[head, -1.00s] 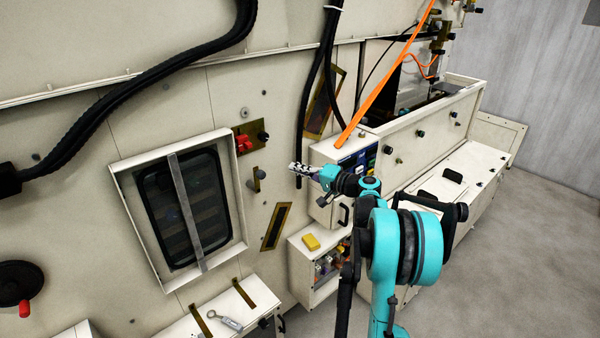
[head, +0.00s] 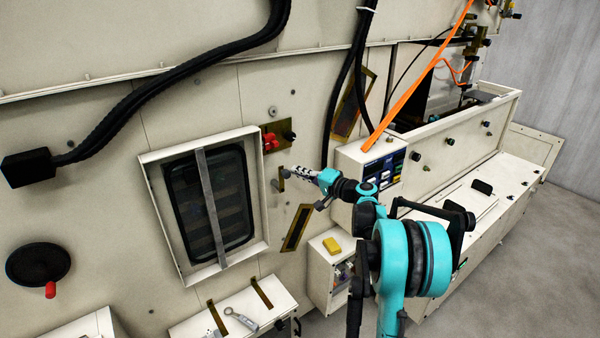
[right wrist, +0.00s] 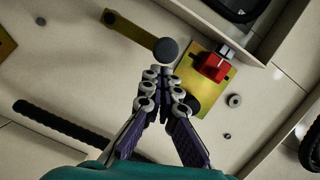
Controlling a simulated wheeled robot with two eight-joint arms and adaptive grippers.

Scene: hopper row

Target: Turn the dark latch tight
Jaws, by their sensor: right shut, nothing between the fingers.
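A small brass strip (head: 282,179) with a round grey knob (head: 275,186) sits on the cream wall right of the window. The right wrist view shows the strip (right wrist: 135,33) with the grey knob (right wrist: 166,50) at one end and a darker pivot at the other. A dark knob (head: 290,135) sits beside a red lever (head: 270,143) on a brass plate above. I cannot tell for sure which part is the dark latch. My right gripper (head: 296,170) is shut and empty, its tips near the grey knob; contact is unclear. My left gripper is out of view.
A framed window (head: 262,200) stands left of the strip. A black wheel (head: 38,262) is far left. Black hoses and an orange tube cross above.

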